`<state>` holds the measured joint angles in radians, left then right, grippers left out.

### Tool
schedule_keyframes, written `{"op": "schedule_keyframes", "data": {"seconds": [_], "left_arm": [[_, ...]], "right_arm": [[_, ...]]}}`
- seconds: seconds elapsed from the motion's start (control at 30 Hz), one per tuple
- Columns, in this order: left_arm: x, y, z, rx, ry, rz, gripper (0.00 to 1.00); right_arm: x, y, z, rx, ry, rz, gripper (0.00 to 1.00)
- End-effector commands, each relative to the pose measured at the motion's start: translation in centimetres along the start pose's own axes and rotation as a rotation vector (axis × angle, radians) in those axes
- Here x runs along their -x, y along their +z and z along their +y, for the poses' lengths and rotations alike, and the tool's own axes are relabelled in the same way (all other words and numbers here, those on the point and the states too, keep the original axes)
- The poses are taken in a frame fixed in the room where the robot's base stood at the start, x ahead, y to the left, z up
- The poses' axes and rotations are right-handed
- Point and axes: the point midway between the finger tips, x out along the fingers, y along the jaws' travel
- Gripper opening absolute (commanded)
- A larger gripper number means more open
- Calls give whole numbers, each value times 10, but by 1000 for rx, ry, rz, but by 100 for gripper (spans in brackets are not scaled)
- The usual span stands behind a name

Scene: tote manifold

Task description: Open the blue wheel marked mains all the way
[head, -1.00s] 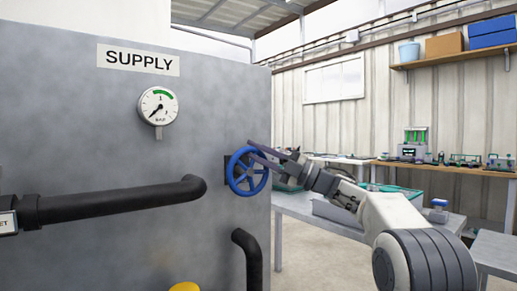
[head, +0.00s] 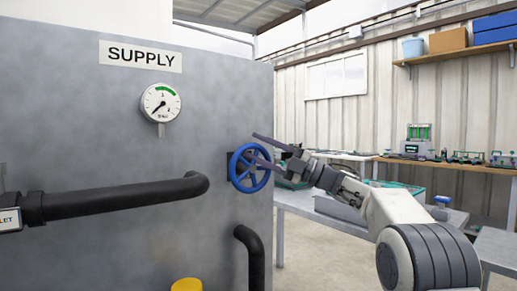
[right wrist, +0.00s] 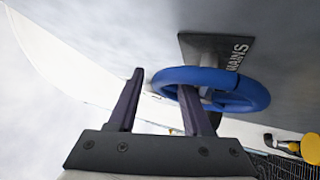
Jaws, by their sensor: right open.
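The blue wheel (head: 236,178) is mounted on the right part of the grey panel, its spokes facing me. In the right wrist view the blue wheel (right wrist: 240,98) sits before a dark plate (right wrist: 232,55) lettered MAINS. My right gripper (head: 252,146) is open at the wheel's upper right. One finger is above the rim and the other overlaps the wheel. In the right wrist view my right gripper (right wrist: 162,82) has one finger left of the rim and one crossing it. I cannot tell whether they touch. My left gripper is out of view.
A gauge (head: 160,103) under the SUPPLY sign (head: 140,56) has its needle pointing lower left, away from the green band. A black pipe (head: 115,198) runs left of the wheel and another (head: 254,262) stands below it. A yellow cap (head: 187,284) is at the bottom.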

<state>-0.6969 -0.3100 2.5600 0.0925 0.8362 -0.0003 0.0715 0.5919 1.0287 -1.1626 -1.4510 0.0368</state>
Motion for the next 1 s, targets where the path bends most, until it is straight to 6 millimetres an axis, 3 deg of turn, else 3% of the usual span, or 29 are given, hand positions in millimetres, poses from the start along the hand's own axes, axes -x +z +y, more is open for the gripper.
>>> {"op": "schedule_keyframes", "data": {"seconds": [0.5, 0.7, 1.0], "left_arm": [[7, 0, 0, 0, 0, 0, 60], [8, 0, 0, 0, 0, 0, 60], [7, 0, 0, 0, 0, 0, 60]], "right_arm": [[89, 1, 2, 1, 2, -4, 50], [100, 1, 1, 1, 1, -2, 50], [100, 2, 1, -2, 5, -9, 50]]}}
